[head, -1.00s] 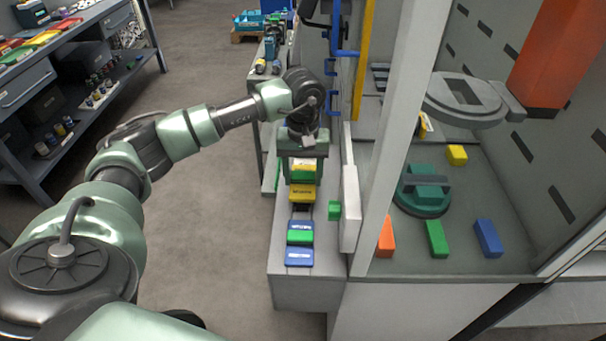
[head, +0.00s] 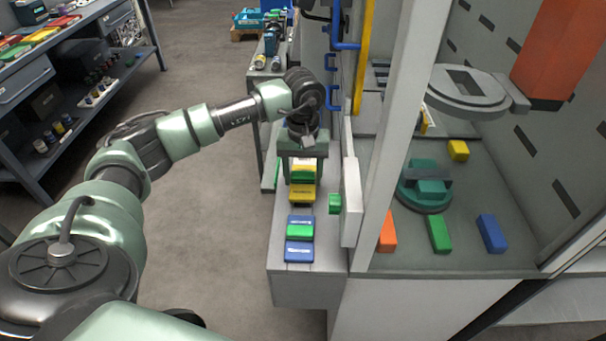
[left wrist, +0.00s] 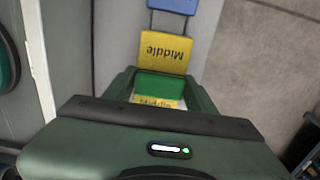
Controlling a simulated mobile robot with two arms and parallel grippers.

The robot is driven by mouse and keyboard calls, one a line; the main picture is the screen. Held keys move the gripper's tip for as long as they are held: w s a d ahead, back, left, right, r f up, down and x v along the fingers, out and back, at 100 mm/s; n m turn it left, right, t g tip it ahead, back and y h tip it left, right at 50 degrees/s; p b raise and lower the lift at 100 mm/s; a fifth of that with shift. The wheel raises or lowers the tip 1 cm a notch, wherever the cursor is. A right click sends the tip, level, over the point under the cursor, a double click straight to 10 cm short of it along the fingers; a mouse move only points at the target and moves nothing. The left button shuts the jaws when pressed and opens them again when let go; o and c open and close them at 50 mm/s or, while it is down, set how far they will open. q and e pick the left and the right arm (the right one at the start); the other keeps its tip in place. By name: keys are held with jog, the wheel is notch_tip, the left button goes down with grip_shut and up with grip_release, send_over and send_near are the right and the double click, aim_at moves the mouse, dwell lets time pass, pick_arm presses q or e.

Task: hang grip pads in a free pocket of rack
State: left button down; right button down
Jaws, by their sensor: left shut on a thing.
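The rack is a row of yellow and blue label plates on a narrow grey counter. A yellow plate reading "Middle" (head: 302,192) stands just in front of my left gripper (head: 302,172). It also shows in the left wrist view (left wrist: 165,52). My left gripper, seen there too (left wrist: 162,92), points down and is shut on a green block (left wrist: 160,86), apparently the grip pads. A second yellow label (left wrist: 155,103) is partly hidden behind the block. I cannot tell whether the block rests in a pocket. Nearer, another green block (head: 300,232) sits between two blue plates (head: 299,250). My right gripper is not in view.
A grey machine post (head: 395,130) and an open door panel (head: 351,200) with a green block (head: 335,204) stand close right of the rack. Inside the machine lie coloured blocks and a teal round fixture (head: 425,200). Open floor (head: 210,230) lies left.

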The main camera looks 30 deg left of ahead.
pick_arm(q)
jog(key=shift+f+b, duration=0.8)
jog(key=shift+f, duration=0.25)
jog(key=shift+c, duration=2.1)
grip_release()
notch_tip(320, 180, up, 8)
jog(key=shift+f+b, duration=0.1)
jog(key=shift+b, duration=0.45)
